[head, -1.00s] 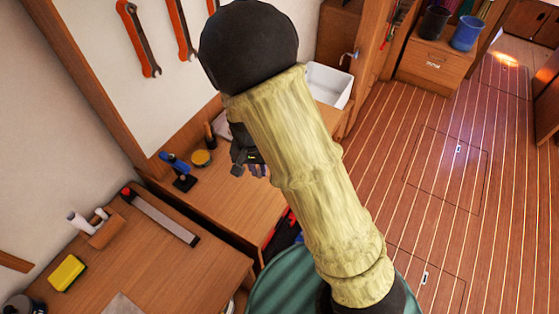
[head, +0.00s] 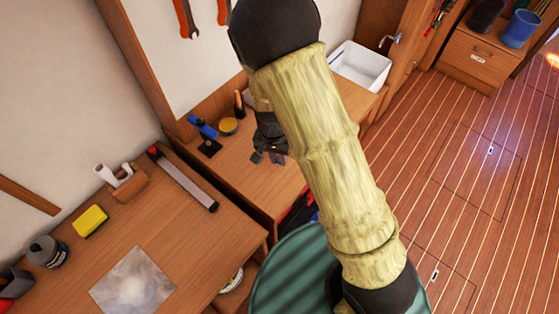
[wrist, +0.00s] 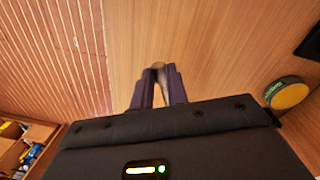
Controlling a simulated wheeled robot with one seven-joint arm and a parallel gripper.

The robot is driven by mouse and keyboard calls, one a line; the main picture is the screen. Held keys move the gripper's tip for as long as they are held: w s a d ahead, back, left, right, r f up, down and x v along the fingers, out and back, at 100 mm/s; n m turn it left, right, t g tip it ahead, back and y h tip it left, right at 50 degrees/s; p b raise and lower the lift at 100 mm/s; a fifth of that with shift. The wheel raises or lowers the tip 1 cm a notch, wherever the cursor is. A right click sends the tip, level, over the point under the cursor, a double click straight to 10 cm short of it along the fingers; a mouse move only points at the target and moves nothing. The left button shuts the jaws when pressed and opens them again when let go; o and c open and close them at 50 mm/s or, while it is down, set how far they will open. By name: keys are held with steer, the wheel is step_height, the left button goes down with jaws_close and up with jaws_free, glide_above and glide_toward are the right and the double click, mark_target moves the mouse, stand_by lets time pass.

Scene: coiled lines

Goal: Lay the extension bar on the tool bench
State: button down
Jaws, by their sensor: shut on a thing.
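My gripper (head: 271,157) is over the wooden bench (head: 235,162) below the wall board, right of a yellow tin, partly hidden behind my arm in the head view. In the wrist view its two dark purple fingers (wrist: 158,84) are close together, shut on a small brownish-grey piece (wrist: 158,66) that shows only between the tips. I take this to be the extension bar, but most of it is hidden and its length cannot be seen. The bare bench top (wrist: 205,50) lies below the fingers. Whether the held piece touches it, I cannot tell.
The yellow tin (head: 228,126) and a blue tool (head: 203,128) stand at the bench's back. A nearer bench at left holds a long grey bar with a red end (head: 183,180) and a yellow sponge (head: 90,221). A white sink (head: 360,65) is beyond.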

mark_target(278, 171)
steer(key=shift+f+p, duration=0.3)
steer(key=shift+f, duration=1.75)
steer(key=shift+f, duration=0.2)
steer(key=c, duration=1.4)
jaws_free()
steer(key=shift+r, duration=0.1)
steer(key=r, duration=0.4)
steer(key=r+b, duration=0.1)
steer(key=r, duration=0.7)
steer(key=shift+w+a+r, duration=0.1)
steer(key=shift+a, duration=0.3)
